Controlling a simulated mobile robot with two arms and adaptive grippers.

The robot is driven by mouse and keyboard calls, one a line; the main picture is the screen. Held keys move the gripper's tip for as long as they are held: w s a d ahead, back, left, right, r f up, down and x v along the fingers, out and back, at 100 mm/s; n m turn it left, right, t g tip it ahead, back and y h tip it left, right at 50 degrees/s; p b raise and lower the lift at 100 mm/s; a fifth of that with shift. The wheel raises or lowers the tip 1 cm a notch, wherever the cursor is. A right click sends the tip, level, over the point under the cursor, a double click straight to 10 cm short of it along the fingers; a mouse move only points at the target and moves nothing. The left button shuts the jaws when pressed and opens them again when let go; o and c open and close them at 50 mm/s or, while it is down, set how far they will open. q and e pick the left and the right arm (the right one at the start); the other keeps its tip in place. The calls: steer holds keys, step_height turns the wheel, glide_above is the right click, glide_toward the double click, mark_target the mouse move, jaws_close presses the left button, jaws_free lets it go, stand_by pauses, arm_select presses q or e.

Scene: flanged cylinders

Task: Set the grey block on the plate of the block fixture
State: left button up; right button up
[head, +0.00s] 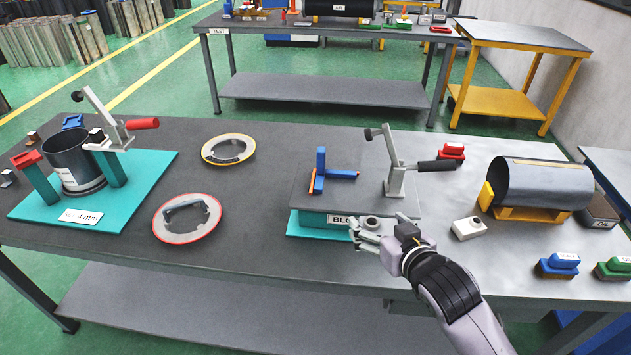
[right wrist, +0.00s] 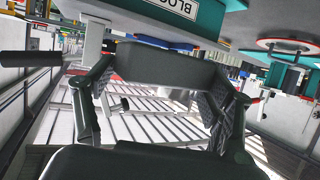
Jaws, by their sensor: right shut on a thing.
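The block fixture has a teal base (head: 305,225), a grey top plate (head: 345,195) and a label starting "BLO" (head: 341,219). A blue angled stop (head: 321,170) and a toggle clamp with a black handle (head: 396,176) stand on the plate. My right gripper (head: 372,238) is at the fixture's front right edge, shut on the grey block (head: 371,223). In the right wrist view the block (right wrist: 160,65) spans between both fingers, and part of the fixture label (right wrist: 183,8) shows above. Whether the block touches the fixture I cannot tell. My left gripper is not in view.
A light block (head: 468,229) lies right of the fixture, near a large cylinder on a yellow cradle (head: 540,185). Two ringed flanges (head: 188,218) and a teal cylinder fixture (head: 120,205) are to the left. Blue and green stamp-like pieces (head: 558,265) sit at the right edge.

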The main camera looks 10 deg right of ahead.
steer(key=shift+w+r, duration=0.15)
steer(key=shift+w, duration=0.1)
steer(key=w+p, duration=0.1)
steer(key=w, duration=0.4)
steer(key=w+a+p, duration=0.1)
steer(key=w, duration=0.5)
steer(key=w+p, duration=0.1)
steer(key=w, duration=0.5)
steer(key=shift+a, duration=0.25)
steer(key=shift+w, duration=0.2)
step_height(320, 180, down, 3)
steer(key=shift+s+r+p, duration=0.1)
steer(key=shift+p, duration=0.65)
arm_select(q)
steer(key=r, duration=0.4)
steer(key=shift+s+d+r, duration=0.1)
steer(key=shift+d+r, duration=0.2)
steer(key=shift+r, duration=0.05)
arm_select(e)
steer(key=shift+f, duration=0.4)
steer(key=shift+f, duration=0.1)
steer(key=o, duration=1.9)
steer(key=shift+f, duration=0.15)
